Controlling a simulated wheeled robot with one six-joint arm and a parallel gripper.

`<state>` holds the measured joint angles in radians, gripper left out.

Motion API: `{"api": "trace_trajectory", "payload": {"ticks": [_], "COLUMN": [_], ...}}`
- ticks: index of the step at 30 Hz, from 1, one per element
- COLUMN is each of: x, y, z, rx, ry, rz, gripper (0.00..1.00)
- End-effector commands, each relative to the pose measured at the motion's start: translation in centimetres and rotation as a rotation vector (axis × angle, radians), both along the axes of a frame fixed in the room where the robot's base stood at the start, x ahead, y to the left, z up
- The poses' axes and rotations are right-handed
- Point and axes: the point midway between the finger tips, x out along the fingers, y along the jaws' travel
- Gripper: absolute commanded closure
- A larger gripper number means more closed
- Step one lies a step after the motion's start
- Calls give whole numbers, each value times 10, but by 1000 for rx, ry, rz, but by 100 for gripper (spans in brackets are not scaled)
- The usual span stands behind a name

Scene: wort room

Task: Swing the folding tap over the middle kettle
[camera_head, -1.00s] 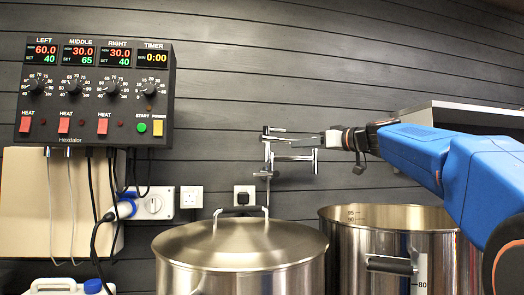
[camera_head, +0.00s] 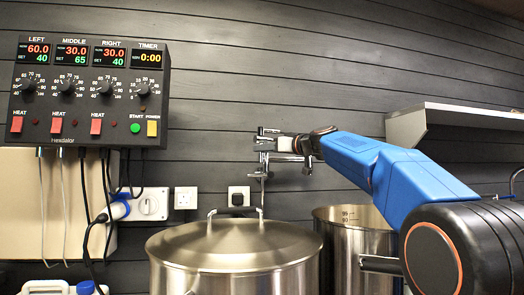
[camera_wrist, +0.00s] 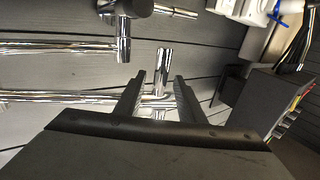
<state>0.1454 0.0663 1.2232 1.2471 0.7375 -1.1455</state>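The folding tap (camera_head: 263,152) is a chrome jointed pipe on the dark plank wall, above and behind a lidded steel kettle (camera_head: 236,255). An open steel kettle (camera_head: 345,245) stands to its right, partly hidden by my arm. I cannot tell for sure which kettle is the middle one. My gripper (camera_wrist: 160,88) is open at the tap. In the wrist view, a short upright chrome end of the tap (camera_wrist: 164,60) shows between the two fingers, with a gap seen on each side. A horizontal chrome pipe (camera_wrist: 60,97) passes behind the left finger. Contact cannot be made out.
A control box (camera_head: 90,92) with dials hangs on the wall at left. A grey shelf (camera_head: 450,118) juts out at right, behind my arm.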

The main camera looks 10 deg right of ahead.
Motion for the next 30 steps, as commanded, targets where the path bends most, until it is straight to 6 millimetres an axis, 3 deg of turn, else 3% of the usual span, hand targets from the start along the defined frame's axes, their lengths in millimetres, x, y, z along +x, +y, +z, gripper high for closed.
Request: {"api": "trace_trajectory", "payload": {"ticks": [6,16,21,30], "x": [15,17,17,14], "y": [9,10,10,8], "z": [0,0,0,0], "rx": [0,0,0,0], "ry": [0,0,0,0], "rz": [-1,-1,-1,13], "gripper": [64,64,100,100]}}
